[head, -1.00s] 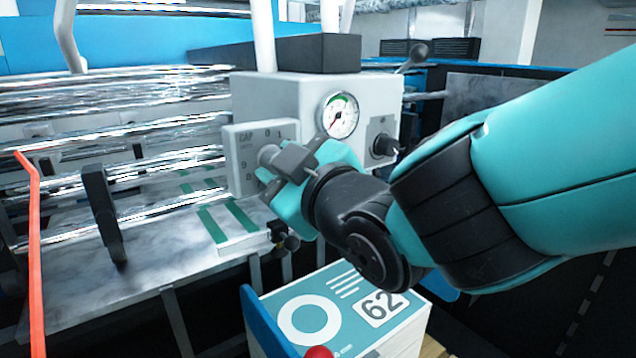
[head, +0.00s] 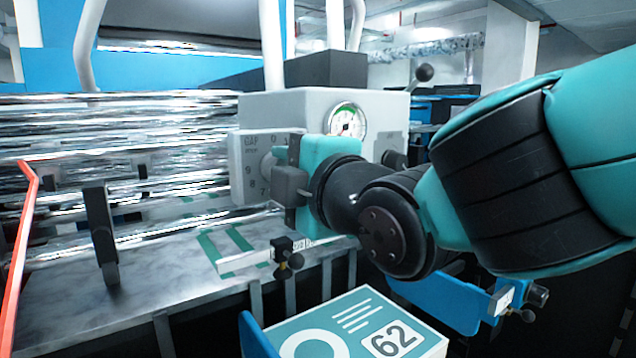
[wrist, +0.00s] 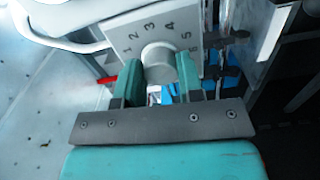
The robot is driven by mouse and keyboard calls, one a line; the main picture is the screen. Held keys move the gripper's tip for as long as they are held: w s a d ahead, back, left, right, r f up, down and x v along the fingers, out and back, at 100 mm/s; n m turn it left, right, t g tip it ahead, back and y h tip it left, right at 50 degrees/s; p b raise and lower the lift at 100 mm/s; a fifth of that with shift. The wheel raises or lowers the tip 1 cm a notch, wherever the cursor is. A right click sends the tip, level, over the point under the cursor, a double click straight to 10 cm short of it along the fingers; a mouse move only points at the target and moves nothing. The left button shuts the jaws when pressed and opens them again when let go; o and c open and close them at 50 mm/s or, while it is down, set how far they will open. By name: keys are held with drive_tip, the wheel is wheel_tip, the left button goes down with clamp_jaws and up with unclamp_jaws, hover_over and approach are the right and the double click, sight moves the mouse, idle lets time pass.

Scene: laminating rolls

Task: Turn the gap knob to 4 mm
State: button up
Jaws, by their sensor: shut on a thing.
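The gap knob (wrist: 158,60) is a round, pale grey knob on a light plate with numerals around it. In the wrist view it sits between the two green fingers of my gripper (wrist: 158,78), which is shut on it. The numerals 1 to 6 show around the knob there, with 3 and 4 above it. I cannot make out a pointer mark on the knob. In the head view my gripper (head: 284,168) covers much of the dial plate (head: 243,156), and only the knob's left part (head: 267,165) shows. The numerals 0, 9, 8 and 7 show there.
A pressure gauge (head: 347,121) sits on the grey housing (head: 300,105), just above my gripper. Shiny rollers (head: 150,135) lie left, with a red bar (head: 24,220) at far left. A box marked 62 (head: 350,320) stands below. A ball-topped lever (head: 424,73) rises behind.

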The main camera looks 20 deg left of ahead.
drive_tip(key=shift+n, duration=0.6)
drive_tip(key=o, duration=0.9)
drive_tip(key=p+v, duration=0.1)
drive_tip(key=v, duration=1.6)
drive_tip(key=shift+s+d+p, duration=0.15)
drive_tip(key=shift+d+p, duration=0.05)
drive_tip(key=shift+p, duration=0.2)
